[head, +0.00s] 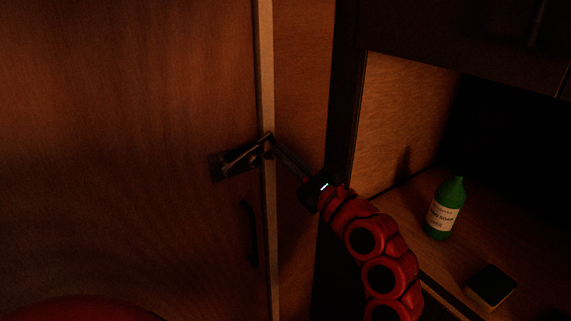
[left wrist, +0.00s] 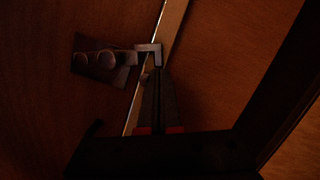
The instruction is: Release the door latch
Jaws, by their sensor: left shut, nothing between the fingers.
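The door latch (head: 232,161) is a dark metal piece on the brown wooden door (head: 120,130), close to the door's edge. In the left wrist view the latch (left wrist: 95,58) has round knobs on a plate and a bent arm reaching right over the pale edge strip. My left gripper (head: 275,150) comes in from the lower right, its thin dark fingers shut and empty. In the left wrist view its fingertips (left wrist: 157,70) are just below the end of the latch's bent arm. I cannot tell whether they touch. My right gripper is not in view.
A dark door handle (head: 249,232) is below the latch. A pale strip (head: 266,80) runs down the door's edge. The light is dim.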

